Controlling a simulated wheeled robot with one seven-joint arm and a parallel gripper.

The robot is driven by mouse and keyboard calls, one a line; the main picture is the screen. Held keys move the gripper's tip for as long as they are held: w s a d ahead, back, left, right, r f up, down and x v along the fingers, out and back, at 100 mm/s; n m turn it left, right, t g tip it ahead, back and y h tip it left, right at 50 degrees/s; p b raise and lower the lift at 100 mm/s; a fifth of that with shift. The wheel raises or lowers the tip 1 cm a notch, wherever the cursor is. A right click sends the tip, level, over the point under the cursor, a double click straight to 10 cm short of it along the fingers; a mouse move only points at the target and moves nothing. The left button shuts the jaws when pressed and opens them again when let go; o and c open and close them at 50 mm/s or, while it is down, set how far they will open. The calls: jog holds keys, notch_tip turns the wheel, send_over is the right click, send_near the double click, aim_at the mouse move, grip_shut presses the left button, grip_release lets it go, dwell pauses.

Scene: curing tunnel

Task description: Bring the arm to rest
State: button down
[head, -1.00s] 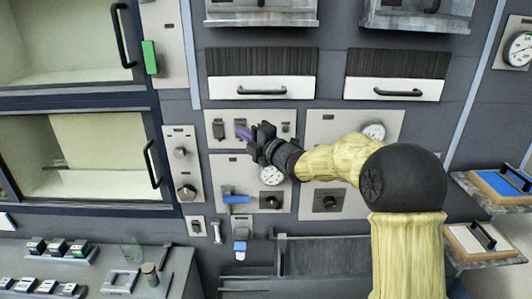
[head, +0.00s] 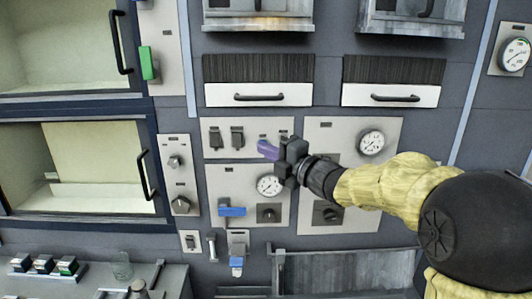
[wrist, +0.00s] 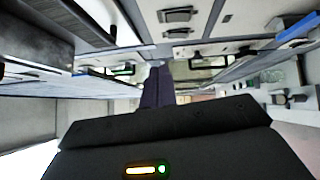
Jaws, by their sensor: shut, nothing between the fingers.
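My gripper (head: 270,150) is in front of the upper switch panel (head: 222,154) in the head view, with its purple fingers together and pointing left. It holds nothing. In the wrist view the dark purple fingers (wrist: 158,88) also show closed, reaching away from the dark gripper body. My arm comes in from the right side of the head view, bent at a dark round joint. The gripper hides the right part of the switch panel. I cannot tell how far the fingertips are from the panel face.
A dial gauge (head: 269,186) and a blue lever (head: 231,211) sit just below my gripper. Another gauge (head: 371,142) is to the right. Two drawers with black handles (head: 259,97) are above. A glass-fronted chamber (head: 80,170) and a bench with small items (head: 180,283) are at left.

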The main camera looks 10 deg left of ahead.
jog(key=s+d+f+m+h, duration=0.3)
jog(key=d+f+m+h, duration=0.4)
jog(key=d+f+m, duration=0.15)
jog(key=s+d+f+m+h, duration=0.2)
jog(key=d+f+m+h, duration=0.4)
jog(key=d+f+m, duration=0.3)
jog(key=s+d+f+m+g+h, duration=0.1)
jog(key=s+f+m+g, duration=0.3)
jog(key=s, duration=0.6)
jog(key=s+d+f+m+g+h, duration=0.1)
jog(key=s+d+f+m+g, duration=0.2)
jog(key=s+f+m+g, duration=0.2)
jog(key=s+f+m, duration=0.3)
jog(key=s, duration=0.2)
jog(key=shift+s+d, duration=0.2)
jog(key=shift+s, duration=0.1)
